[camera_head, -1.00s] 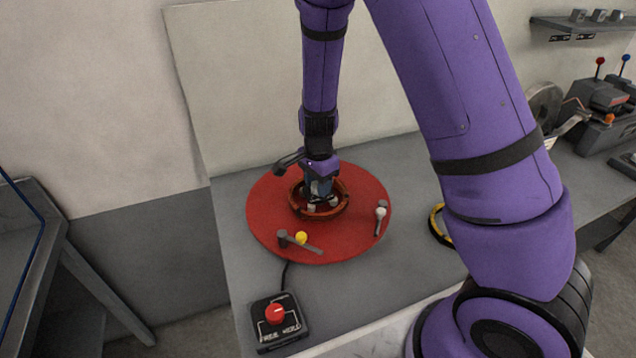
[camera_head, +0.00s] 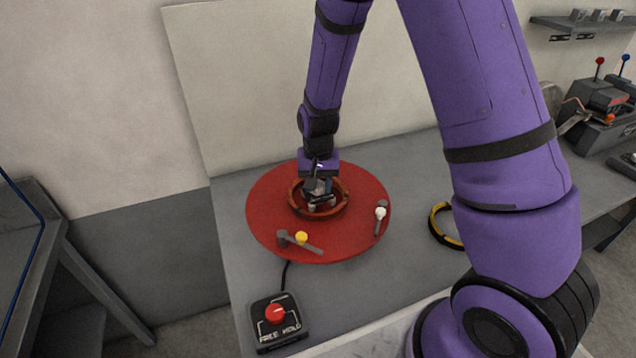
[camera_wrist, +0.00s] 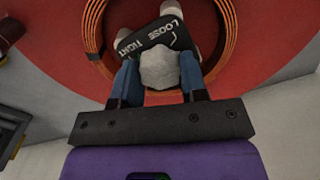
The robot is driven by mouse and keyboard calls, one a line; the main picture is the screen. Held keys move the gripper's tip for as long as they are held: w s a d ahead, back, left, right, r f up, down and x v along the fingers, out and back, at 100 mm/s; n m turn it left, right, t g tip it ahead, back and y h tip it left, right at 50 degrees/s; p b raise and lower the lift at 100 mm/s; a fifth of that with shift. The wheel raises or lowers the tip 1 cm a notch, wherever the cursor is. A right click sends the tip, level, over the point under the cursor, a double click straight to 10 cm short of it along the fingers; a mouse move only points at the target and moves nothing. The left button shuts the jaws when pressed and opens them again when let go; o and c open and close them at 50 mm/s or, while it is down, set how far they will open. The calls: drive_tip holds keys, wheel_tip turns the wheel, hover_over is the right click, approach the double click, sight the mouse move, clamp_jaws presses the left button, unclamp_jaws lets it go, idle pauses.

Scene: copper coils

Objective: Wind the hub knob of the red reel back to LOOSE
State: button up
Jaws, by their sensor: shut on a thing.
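The red reel (camera_head: 275,222) is a round disc lying flat on the grey bench, with a copper coil ring (camera_head: 294,203) around its middle. In the wrist view the copper coil (camera_wrist: 222,22) circles the hub. The grey faceted hub knob (camera_wrist: 160,68) sits between my two blue fingers. A dark plate (camera_wrist: 152,38) behind it reads LOOSE and TIGHT. My gripper (camera_wrist: 160,78) is shut on the knob from above; it also shows in the head view (camera_head: 318,190). Which mark the knob points to cannot be told.
A yellow-black ring (camera_head: 437,232) lies to the right on the bench.

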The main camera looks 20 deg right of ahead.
drive_tip(key=n, duration=0.6)
idle(0.5)
drive_tip(key=o, duration=0.9)
wheel_tip(320, 180, up, 11)
drive_tip(key=shift+f, duration=0.1)
idle(0.5)
